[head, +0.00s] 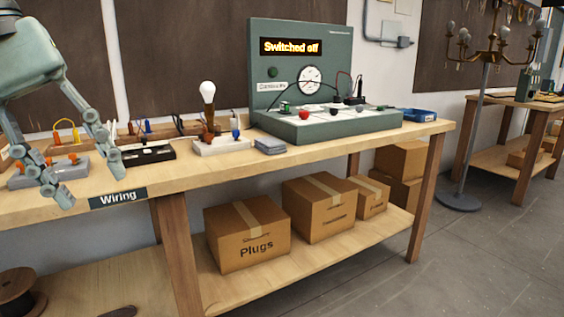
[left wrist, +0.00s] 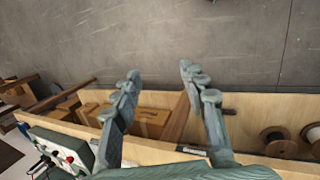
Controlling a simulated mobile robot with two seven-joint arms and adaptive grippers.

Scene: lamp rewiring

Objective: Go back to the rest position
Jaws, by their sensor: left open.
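My left gripper (head: 91,182) is at the left of the head view, above the front edge of the wooden workbench (head: 290,172), near the "Wiring" label (head: 118,197). Its two fingers are spread apart with nothing between them. In the left wrist view the open fingers (left wrist: 159,70) reach out over the bench edge, with grey floor beyond them. The fingers partly cover a grey terminal block (head: 68,170) on the bench in the head view. My right gripper is in neither view.
A black block (head: 148,153), a lamp bulb (head: 208,92) on a white base and a green test panel (head: 335,125) reading "Switched off" stand on the bench. Cardboard boxes (head: 247,236) and a spool (head: 17,292) are on the lower shelf.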

